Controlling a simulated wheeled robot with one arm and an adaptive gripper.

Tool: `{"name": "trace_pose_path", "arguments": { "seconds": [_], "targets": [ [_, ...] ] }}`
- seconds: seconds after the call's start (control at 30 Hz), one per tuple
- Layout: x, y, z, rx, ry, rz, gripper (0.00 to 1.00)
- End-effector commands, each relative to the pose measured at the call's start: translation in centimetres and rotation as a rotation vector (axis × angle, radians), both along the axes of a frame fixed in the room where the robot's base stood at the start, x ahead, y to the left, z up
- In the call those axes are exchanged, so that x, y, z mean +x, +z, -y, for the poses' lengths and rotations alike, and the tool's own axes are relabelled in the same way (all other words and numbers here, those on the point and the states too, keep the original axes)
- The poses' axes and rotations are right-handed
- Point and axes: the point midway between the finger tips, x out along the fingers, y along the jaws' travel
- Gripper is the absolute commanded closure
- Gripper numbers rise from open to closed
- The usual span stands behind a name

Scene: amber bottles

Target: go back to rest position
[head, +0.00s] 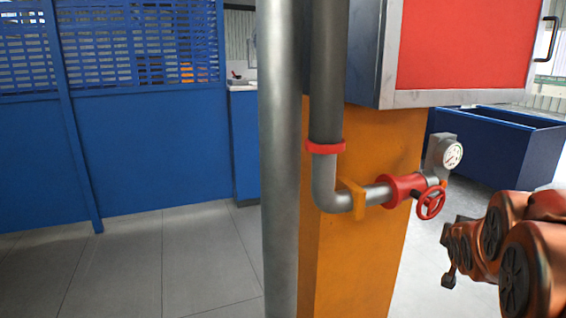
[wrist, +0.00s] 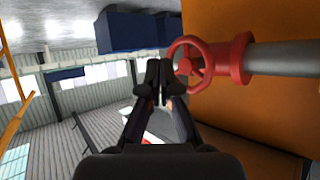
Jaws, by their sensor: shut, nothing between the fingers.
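My gripper (wrist: 158,82) is shut and empty in the wrist view, its two dark fingers together. In the picture its fingertips overlap the left edge of a red valve handwheel (wrist: 188,64); I cannot tell whether they touch it. In the head view my orange arm comes in from the right edge, and the gripper (head: 448,262) shows small and dark at its end, below and to the right of the red handwheel (head: 431,203). No amber bottles are in view.
A grey pipe (head: 326,180) with the valve and a gauge (head: 452,155) runs along an orange pillar (head: 340,260). A red-fronted cabinet (head: 465,45) is above. A blue bin (head: 495,150) stands behind at right. Blue panels (head: 150,155) line the left. The tiled floor (head: 140,270) at left is clear.

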Motion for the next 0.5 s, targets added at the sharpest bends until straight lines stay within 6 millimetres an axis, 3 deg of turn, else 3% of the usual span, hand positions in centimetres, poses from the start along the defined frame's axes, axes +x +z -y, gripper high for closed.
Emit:
{"name": "trace_pose_path", "arguments": {
  "seconds": [0.03, 0.27, 0.5],
  "targets": [
    [-0.8, 1.3, -1.8, 0.018, 0.013, -0.052, 1.00],
    [-6.8, 0.9, -9.2, 0.103, 0.087, -0.346, 1.00],
    [-15.3, 1.9, -17.0, 0.181, 0.210, -0.658, 1.00]
  ]
}}
